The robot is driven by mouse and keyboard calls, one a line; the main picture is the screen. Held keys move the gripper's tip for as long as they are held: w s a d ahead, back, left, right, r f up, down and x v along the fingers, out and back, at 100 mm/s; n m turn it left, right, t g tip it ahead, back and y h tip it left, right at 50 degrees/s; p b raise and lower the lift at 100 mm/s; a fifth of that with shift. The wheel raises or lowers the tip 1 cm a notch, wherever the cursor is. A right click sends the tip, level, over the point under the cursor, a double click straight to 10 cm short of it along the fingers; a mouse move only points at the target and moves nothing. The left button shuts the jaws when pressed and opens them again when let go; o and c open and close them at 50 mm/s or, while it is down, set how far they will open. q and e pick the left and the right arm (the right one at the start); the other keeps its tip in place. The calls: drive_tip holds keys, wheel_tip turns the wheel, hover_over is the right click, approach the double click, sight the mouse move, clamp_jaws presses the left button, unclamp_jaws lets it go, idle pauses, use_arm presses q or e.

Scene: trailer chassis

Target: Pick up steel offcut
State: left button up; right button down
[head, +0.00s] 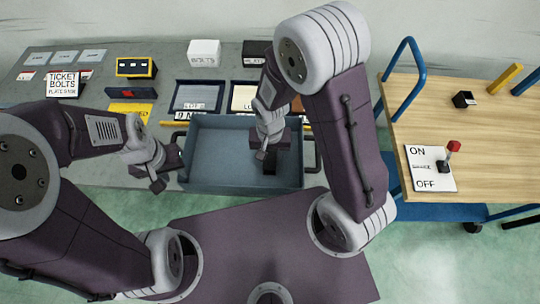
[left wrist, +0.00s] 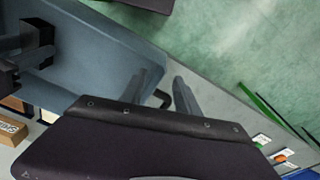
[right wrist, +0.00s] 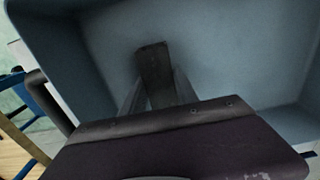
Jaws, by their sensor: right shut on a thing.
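The steel offcut (right wrist: 153,70) is a small dark block inside the blue-grey tray (right wrist: 245,50). In the right wrist view its near end sits between the two fingers of my right gripper (right wrist: 157,92), which is shut on it. In the head view my right gripper (head: 262,152) reaches down into the right part of the tray (head: 225,140); the arm hides part of the view there. My left gripper (head: 157,184) is outside the tray at its left end, empty, with its fingers (left wrist: 165,85) apart in the left wrist view.
Labelled plates, a yellow-black box (head: 136,67) and a white bolts box (head: 204,53) lie on the grey bench behind the tray. A wooden-topped cart (head: 480,130) with a blue handle and an ON/OFF switch plate (head: 425,168) stands at right. The tray's left part is clear.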

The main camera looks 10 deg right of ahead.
sight(270, 155)
wheel_tip(270, 155, up, 9)
drive_tip(key=shift+p, duration=0.85)
drive_tip(key=shift+r, duration=0.4)
